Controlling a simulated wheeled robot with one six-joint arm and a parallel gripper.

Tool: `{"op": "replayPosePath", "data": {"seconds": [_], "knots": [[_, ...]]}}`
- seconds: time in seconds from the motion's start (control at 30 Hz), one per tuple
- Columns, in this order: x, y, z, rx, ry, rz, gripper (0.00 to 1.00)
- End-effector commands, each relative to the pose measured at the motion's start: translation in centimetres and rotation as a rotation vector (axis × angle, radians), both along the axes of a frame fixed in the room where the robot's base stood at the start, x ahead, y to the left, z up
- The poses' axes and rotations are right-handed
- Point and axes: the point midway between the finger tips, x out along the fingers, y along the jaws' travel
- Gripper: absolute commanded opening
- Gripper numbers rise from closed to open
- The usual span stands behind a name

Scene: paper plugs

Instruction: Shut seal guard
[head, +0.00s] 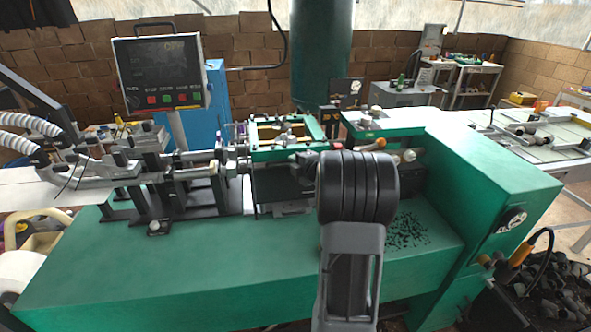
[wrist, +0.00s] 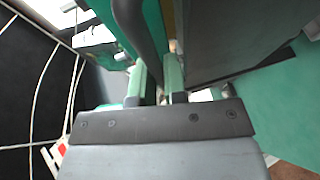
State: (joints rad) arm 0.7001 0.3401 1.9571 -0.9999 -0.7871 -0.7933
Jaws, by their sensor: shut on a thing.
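The seal guard (head: 272,152) appears to be the green-framed cover on top of the green machine, at the middle of the head view. It looks raised above the machine bed, with a dark opening below its front edge. My gripper (wrist: 158,85) shows in the wrist view with its two fingers close together, shut on a narrow part that I take to be of the guard. The held part is mostly hidden between the fingers. In the head view my dark arm covers most of the gripper, just right of the guard.
The green machine bed (head: 170,265) spans the front. A tall green housing (head: 490,190) stands on the right, with a small orange-knobbed lever (head: 380,143) beside the guard. A control panel (head: 160,75) stands at the back left. Black bars and clamps (head: 190,190) crowd the left.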

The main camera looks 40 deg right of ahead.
Motion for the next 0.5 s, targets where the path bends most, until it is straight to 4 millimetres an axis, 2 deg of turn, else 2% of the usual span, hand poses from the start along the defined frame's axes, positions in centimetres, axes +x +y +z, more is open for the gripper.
{"op": "replayPosePath", "data": {"seconds": [0.03, 0.1, 0.4, 0.43, 0.5], "knots": [[0.04, 0.0, 1.36, -0.004, -0.006, 0.001, 0.0], [0.04, -0.02, 1.79, -0.003, -0.006, 0.0, 0.0], [0.09, -0.04, 2.06, -0.004, -0.011, 0.001, 0.0], [0.09, -0.05, 2.08, -0.005, -0.012, 0.001, 0.13], [0.09, -0.05, 2.08, -0.005, -0.012, 0.001, 0.2]]}}
